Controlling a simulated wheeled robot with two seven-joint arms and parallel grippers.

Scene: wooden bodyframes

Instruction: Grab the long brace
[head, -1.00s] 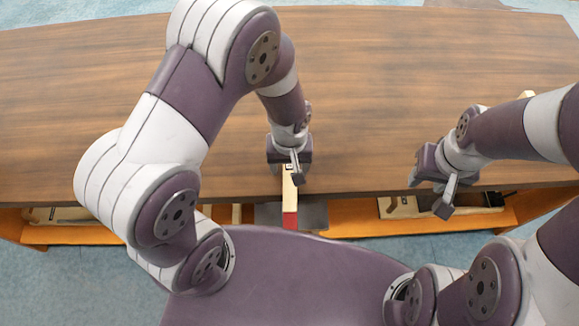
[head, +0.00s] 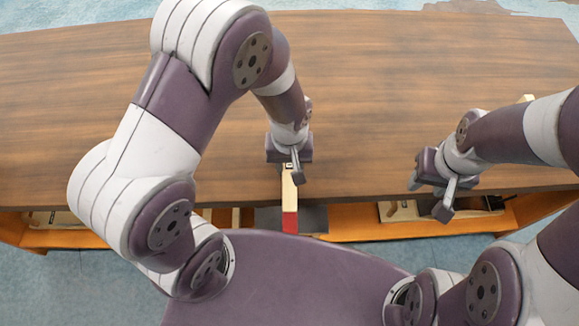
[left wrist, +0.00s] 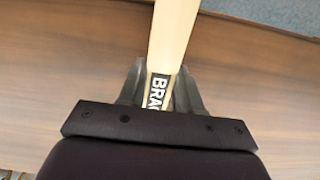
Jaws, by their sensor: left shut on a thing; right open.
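The long brace (head: 289,203) is a pale wooden bar with a red end, seen in the head view at the table's front edge. Its red end points toward my body and reaches past the edge. My left gripper (head: 291,168) is shut on the brace. In the left wrist view the brace (left wrist: 173,40) runs between the two fingers (left wrist: 160,92), with a black label reading "BRA" partly hidden by the gripper. My right gripper (head: 434,198) is open and empty over the table's front edge at the right.
The wooden table top (head: 370,90) is mostly clear. An orange shelf (head: 365,227) runs below its front edge, with a pale wooden part (head: 400,210) on it at the right.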

